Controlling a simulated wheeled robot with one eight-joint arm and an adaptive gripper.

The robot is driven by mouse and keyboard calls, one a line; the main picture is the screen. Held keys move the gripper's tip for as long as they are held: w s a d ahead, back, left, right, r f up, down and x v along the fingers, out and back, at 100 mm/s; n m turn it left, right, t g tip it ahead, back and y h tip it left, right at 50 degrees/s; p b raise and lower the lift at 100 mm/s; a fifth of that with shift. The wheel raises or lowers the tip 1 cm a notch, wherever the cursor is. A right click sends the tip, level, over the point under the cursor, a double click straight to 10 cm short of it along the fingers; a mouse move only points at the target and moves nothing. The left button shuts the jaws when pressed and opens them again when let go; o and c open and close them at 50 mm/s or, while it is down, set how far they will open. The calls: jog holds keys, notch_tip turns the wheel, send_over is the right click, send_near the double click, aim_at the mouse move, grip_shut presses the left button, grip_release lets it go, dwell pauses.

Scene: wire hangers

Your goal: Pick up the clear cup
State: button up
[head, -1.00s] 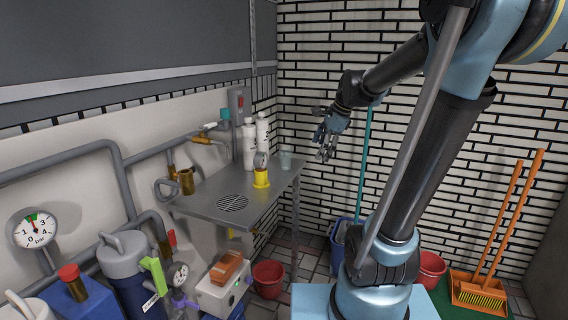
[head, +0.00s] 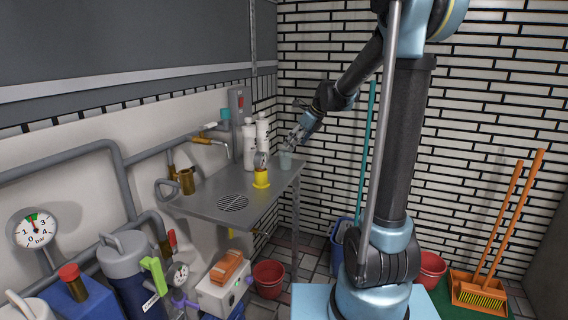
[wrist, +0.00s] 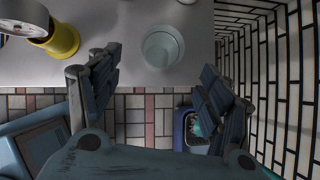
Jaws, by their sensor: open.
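The clear cup (head: 285,161) stands upright near the far right end of the metal shelf (head: 205,203). In the wrist view the cup (wrist: 162,47) appears pale green and sits near the shelf's edge. My gripper (head: 292,145) is at the cup in the head view, just above and beside it. In the wrist view my gripper (wrist: 160,85) is open, its two fingers wide apart, with the cup ahead of the gap between them. Nothing is between the fingers.
A yellow cup-like base with a gauge (head: 261,178) stands left of the cup, also seen in the wrist view (wrist: 62,40). White bottles (head: 262,135) stand behind it. A tiled wall (wrist: 280,60) is close on the right.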

aim_at(286, 157)
jog(key=shift+x, duration=5.2)
jog(key=shift+w+d, duration=0.1)
jog(key=shift+d, duration=0.05)
jog(key=c, duration=0.9)
